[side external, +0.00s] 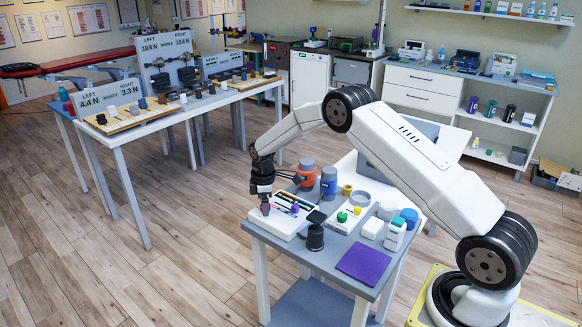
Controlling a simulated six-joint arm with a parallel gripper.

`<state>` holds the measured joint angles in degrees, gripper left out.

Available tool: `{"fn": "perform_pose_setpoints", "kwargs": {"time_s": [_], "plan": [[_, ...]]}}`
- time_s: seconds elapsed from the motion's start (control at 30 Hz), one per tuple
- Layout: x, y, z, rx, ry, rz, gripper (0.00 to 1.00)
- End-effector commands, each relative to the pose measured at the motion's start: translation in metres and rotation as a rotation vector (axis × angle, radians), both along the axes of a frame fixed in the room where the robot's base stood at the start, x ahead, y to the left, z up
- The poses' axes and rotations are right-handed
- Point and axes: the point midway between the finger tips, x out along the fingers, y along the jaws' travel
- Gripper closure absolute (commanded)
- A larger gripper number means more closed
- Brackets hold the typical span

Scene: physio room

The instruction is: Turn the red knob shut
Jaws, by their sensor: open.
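A low white box (286,224) with a dark panel and coloured marks lies at the left corner of the small grey table (338,257). My gripper (264,207) points down over the left end of this box, and its jaws are open. The fingertips are close to the box top; I cannot tell whether they touch anything. An orange-red round piece (306,170) stands on the table behind the box, to the right of my gripper.
White containers, a blue-capped jar (409,217) and a purple pad (363,264) fill the right side. A long table (150,120) stands farther back left.

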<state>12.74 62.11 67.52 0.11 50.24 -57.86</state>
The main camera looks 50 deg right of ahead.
Motion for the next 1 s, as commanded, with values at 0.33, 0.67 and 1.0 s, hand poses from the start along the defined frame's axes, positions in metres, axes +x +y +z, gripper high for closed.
{"fn": "perform_pose_setpoints", "kwargs": {"time_s": [0.33, 0.67, 1.0], "plan": [[-0.0001, 0.0000, 0.0002, 0.000, 0.000, 0.000, 0.95], [-0.0001, 0.0000, 0.0002, 0.000, 0.001, -0.019, 1.00], [-0.0004, -0.0004, 0.0001, -0.001, 0.003, -0.162, 1.00]]}}
